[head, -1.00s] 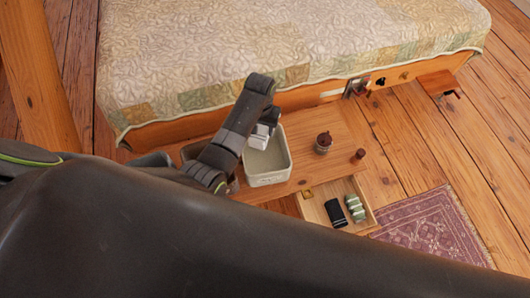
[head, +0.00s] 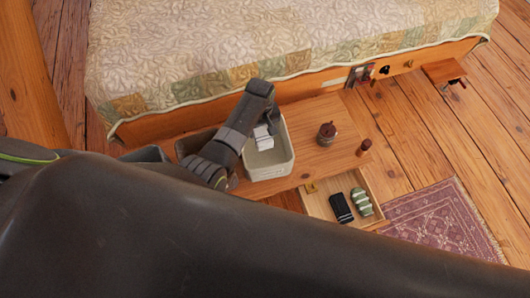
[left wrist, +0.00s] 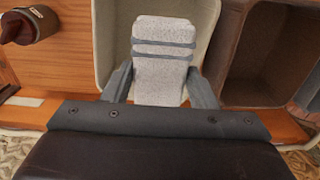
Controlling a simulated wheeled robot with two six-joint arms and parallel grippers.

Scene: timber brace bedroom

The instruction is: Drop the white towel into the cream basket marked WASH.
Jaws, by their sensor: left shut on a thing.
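The white towel, folded with grey bands, is in the grip of my left gripper (head: 268,125). The towel (head: 263,140) shows at the upper left part of the opening of the cream basket (head: 271,173) in the head view. In the left wrist view the towel (left wrist: 162,62) stands out between the two fingers (left wrist: 162,88), with the basket's pale walls (left wrist: 104,40) around it. I cannot tell how deep it hangs or whether it touches the basket. The marking on the basket's front is too small to read. My right gripper is not in view.
Darker bins (head: 190,146) stand left of the basket. A brown jar (head: 326,134) and a small brown peg-like piece (head: 364,146) stand to its right on the wooden surface. An open drawer (head: 319,207) holds a black roll and a green striped roll. The quilted bed (head: 270,45) is behind.

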